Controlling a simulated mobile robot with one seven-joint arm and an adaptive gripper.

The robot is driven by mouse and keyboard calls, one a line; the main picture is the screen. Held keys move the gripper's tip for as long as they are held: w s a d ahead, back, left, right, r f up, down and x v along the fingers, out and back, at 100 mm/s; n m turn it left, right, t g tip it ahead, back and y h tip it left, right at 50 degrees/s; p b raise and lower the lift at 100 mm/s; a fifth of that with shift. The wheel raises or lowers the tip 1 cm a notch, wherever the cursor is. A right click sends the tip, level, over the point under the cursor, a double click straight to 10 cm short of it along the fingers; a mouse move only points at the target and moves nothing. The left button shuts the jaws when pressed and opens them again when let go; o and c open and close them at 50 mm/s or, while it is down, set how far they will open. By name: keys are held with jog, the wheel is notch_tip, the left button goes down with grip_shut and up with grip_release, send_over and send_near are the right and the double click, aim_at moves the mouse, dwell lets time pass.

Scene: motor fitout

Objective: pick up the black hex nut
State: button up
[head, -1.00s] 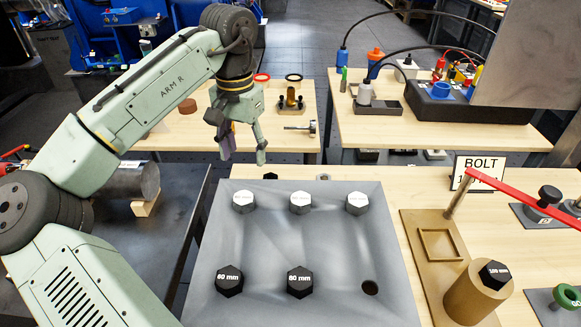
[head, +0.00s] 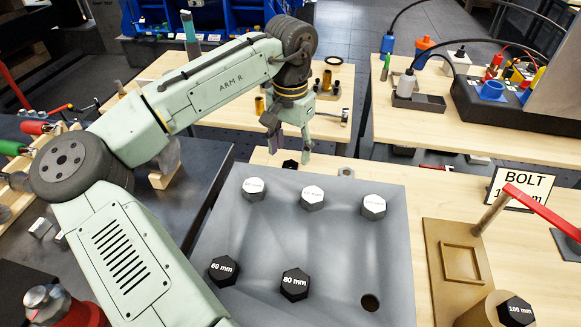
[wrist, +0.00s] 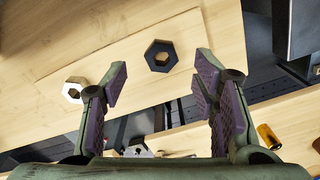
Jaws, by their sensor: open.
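The black hex nut (wrist: 161,55) lies flat on the light wooden table in the wrist view, its round hole showing the wood. In the head view the black hex nut (head: 290,165) is a small dark shape just behind the grey plate. My gripper (head: 291,150) is open and points down above the nut in the head view. In the wrist view my gripper (wrist: 160,78) has purple-padded fingers spread wide. The nut shows between and beyond the fingertips, touching neither. Nothing is held.
A silver hex nut (wrist: 74,90) lies nearby, close to the left finger in the wrist view. The grey plate (head: 335,245) with several hex bolts stands in front. A second wooden table (head: 215,122) with fittings lies behind, across a gap.

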aim_at(290, 165)
notch_tip(290, 165, down, 4)
jog(key=b, duration=0.4)
jog(key=shift+w+f, duration=0.1)
jog(key=shift+f, duration=0.05)
jog(key=shift+c, duration=0.3)
jog(key=c, duration=1.2)
